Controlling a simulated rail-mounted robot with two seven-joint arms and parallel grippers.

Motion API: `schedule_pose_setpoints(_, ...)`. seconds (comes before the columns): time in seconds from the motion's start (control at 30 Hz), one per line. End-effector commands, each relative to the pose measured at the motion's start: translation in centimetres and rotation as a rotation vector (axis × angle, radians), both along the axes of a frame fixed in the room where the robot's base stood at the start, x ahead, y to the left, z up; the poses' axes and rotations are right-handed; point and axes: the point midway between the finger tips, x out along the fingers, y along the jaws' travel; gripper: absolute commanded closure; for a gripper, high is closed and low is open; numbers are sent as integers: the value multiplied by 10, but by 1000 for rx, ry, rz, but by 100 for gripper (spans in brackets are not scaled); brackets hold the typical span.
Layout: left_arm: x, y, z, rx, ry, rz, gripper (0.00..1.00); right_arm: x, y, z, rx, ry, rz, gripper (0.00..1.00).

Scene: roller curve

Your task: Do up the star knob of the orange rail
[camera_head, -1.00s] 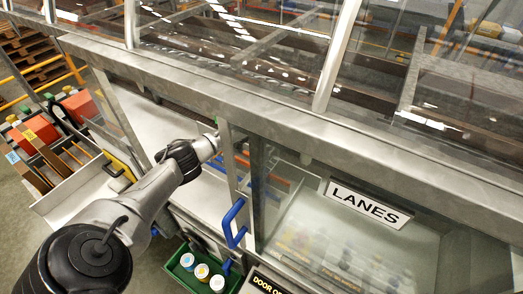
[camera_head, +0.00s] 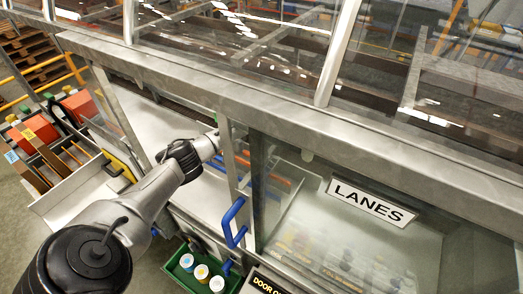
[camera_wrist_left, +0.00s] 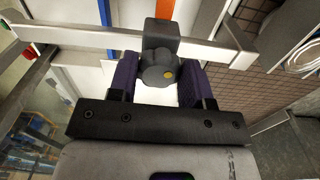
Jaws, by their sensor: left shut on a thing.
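The orange rail (camera_wrist_left: 164,8) shows as a short strip beyond the block. My left gripper (camera_wrist_left: 158,80) is shut on the star knob, with one purple finger on each side of it. In the head view my left arm reaches in beside the metal door post, and its fingers and the knob are hidden there. My right gripper is in neither view.
In the head view a blue door handle (camera_head: 233,222) and a glazed door with a LANES sign (camera_head: 370,203) stand right of my left arm. A green bin (camera_head: 181,271) with several capped jars is below. A metal frame beam (camera_head: 300,133) crosses above.

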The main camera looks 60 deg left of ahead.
Motion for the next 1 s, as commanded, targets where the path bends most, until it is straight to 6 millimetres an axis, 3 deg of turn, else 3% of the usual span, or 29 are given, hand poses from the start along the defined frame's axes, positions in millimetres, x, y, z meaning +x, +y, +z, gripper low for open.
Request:
schedule_pose_setpoints(0.5,4,-1,3,-2,-5,-429,79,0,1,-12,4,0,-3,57)
schedule_pose_setpoints(1.0,5,0,4,-2,-5,-600,79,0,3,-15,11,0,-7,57)
